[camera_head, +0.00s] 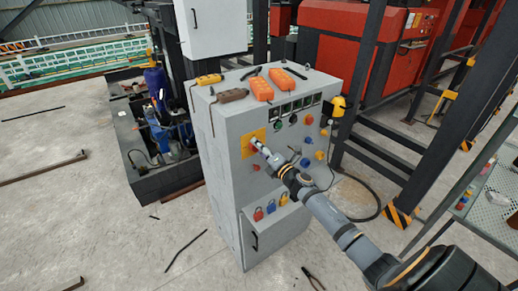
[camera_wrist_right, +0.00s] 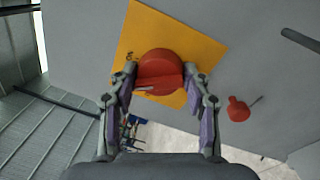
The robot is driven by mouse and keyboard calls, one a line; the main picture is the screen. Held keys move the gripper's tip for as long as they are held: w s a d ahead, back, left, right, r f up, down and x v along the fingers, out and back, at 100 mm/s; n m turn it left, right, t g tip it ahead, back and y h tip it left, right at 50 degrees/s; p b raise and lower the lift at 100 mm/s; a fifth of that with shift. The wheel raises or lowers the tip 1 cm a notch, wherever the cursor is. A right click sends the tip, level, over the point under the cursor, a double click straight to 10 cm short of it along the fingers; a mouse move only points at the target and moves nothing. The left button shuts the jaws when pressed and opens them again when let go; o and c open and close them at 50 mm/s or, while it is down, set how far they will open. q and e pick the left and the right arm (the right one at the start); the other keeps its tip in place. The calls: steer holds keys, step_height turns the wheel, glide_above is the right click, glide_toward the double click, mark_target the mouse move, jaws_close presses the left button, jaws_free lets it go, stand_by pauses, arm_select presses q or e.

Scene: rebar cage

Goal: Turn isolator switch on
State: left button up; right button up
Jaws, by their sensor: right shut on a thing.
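The isolator switch is a round red knob (camera_wrist_right: 158,62) on a yellow plate (camera_wrist_right: 205,48) in the right wrist view. The yellow plate (camera_head: 245,141) also shows on the upper left of the grey cabinet's front in the head view; there the knob is mostly hidden by my gripper. My right gripper (camera_wrist_right: 160,80) is at the knob, one finger on each side of its raised red grip, shut on it. The plate looks tilted in the wrist view. In the head view my right gripper (camera_head: 259,146) reaches the cabinet from the lower right. My left gripper is not in view.
The grey cabinet (camera_head: 222,170) carries orange pendant controls (camera_head: 261,88) on top, several buttons and gauges on its front, and padlocks (camera_head: 271,206) low down. A yellow-and-black device (camera_head: 338,106) hangs at its right edge. Pliers (camera_head: 313,279) lie on the floor. Dark steel posts stand right.

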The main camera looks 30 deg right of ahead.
steer(key=m, duration=0.4)
steer(key=shift+f, duration=0.1)
steer(key=shift+m+h+p, duration=0.35)
steer(key=shift+m+h, duration=0.05)
steer(key=shift+m, duration=1.2)
steer(key=shift+f, duration=0.15)
steer(key=o, duration=1.1)
steer(key=shift+s, duration=0.15)
steer(key=s, duration=1.1)
steer(key=shift+s+d+f, duration=0.35)
steer(key=shift+d+f, duration=0.05)
